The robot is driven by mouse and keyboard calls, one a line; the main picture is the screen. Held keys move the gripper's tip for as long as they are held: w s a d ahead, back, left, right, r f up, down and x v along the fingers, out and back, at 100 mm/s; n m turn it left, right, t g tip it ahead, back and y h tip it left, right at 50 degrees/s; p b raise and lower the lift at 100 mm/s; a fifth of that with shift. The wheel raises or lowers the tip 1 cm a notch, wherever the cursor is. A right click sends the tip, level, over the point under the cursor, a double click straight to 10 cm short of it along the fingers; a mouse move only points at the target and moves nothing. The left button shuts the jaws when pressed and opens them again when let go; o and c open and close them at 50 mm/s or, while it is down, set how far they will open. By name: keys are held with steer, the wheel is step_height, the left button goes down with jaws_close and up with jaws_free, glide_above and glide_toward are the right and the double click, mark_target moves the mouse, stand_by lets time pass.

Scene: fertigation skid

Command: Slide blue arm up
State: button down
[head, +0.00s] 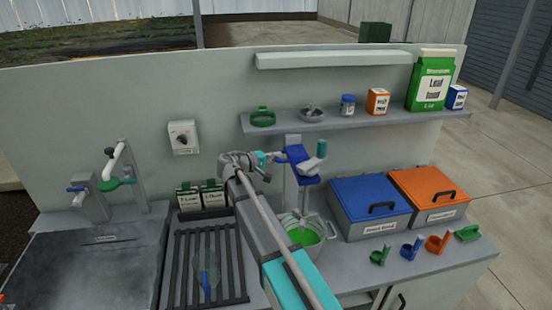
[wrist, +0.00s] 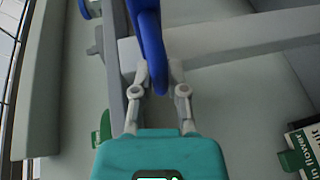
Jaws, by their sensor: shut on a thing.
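The blue arm (head: 303,166) sits on a grey upright post (head: 291,190) in the middle of the bench, above a bucket (head: 313,240) of green liquid. My gripper (head: 279,157) reaches it from the left in the head view. In the wrist view, the fingers of my gripper (wrist: 157,84) are closed on a curved blue part of the blue arm (wrist: 151,45). The post's lower part and part of the bucket are hidden behind my arm in the head view.
A wall shelf (head: 340,121) with small containers runs above and behind the post. Blue-lidded (head: 371,195) and orange-lidded (head: 437,187) boxes stand to the right. A rack (head: 208,262) and a sink unit (head: 100,262) are at left.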

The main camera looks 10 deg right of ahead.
steer(key=shift+w+r+p, duration=0.1)
steer(key=shift+r+p, duration=0.8)
steer(key=shift+r, duration=0.5)
steer(key=shift+w, duration=0.1)
steer(key=c, duration=0.6)
jaws_free()
steer(key=shift+a, duration=0.1)
steer(key=shift+c, duration=0.2)
steer(key=shift+s+f, duration=0.2)
